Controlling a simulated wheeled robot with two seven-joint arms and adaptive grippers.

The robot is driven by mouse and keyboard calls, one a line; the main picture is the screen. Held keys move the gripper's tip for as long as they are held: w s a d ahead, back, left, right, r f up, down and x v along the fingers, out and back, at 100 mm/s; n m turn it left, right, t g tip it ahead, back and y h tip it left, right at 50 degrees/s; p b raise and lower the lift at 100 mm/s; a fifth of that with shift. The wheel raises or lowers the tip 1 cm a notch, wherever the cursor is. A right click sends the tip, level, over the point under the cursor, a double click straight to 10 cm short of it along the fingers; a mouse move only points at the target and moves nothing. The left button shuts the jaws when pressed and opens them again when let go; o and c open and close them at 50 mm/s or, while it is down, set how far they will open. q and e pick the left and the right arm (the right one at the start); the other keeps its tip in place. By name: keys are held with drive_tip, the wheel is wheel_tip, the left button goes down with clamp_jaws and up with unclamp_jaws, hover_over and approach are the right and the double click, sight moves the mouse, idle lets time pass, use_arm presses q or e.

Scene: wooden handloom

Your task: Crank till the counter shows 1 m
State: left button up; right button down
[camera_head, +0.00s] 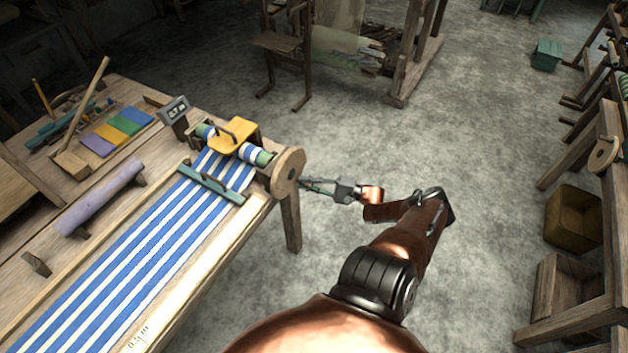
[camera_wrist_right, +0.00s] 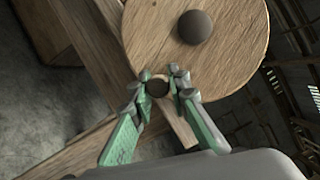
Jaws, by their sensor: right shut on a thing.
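The counter (camera_head: 175,111) is a small grey box at the far edge of the loom table; its dark display seems to read 0.7 m, though the digits are small. The crank (camera_head: 289,171) is a round wooden disc at the right end of the roller. In the right wrist view the disc (camera_wrist_right: 224,55) fills the top, with a dark hub. My right gripper (camera_head: 308,184) is at the disc's right side. The right wrist view shows its green-sided fingers shut around the round dark-ended crank handle (camera_wrist_right: 158,88). My left gripper is not in view.
Blue-and-white striped cloth (camera_head: 150,252) runs up the table (camera_head: 222,262) to the roller. A teal bar (camera_head: 211,184) lies across it, and a yellow block (camera_head: 233,135) sits over the roller. Open floor lies right of the table; wooden racks stand at the far right.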

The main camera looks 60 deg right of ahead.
sight(291, 190)
drive_tip(key=a+m, duration=0.1)
drive_tip(key=a+f+m, duration=0.1)
drive_tip(key=shift+s+a+f+m+t, duration=0.1)
drive_tip(key=shift+f+m+t, duration=0.05)
drive_tip(key=shift+m+t, duration=0.25)
drive_tip(key=shift+a+f, duration=0.1)
drive_tip(key=shift+a, duration=0.85)
drive_tip(key=c, duration=1.8)
unclamp_jaws()
drive_tip(key=shift+r, duration=0.2)
drive_tip(key=shift+c, duration=0.2)
drive_tip(key=shift+w, duration=0.2)
drive_tip(key=shift+d, duration=0.1)
drive_tip(key=v, duration=1.2)
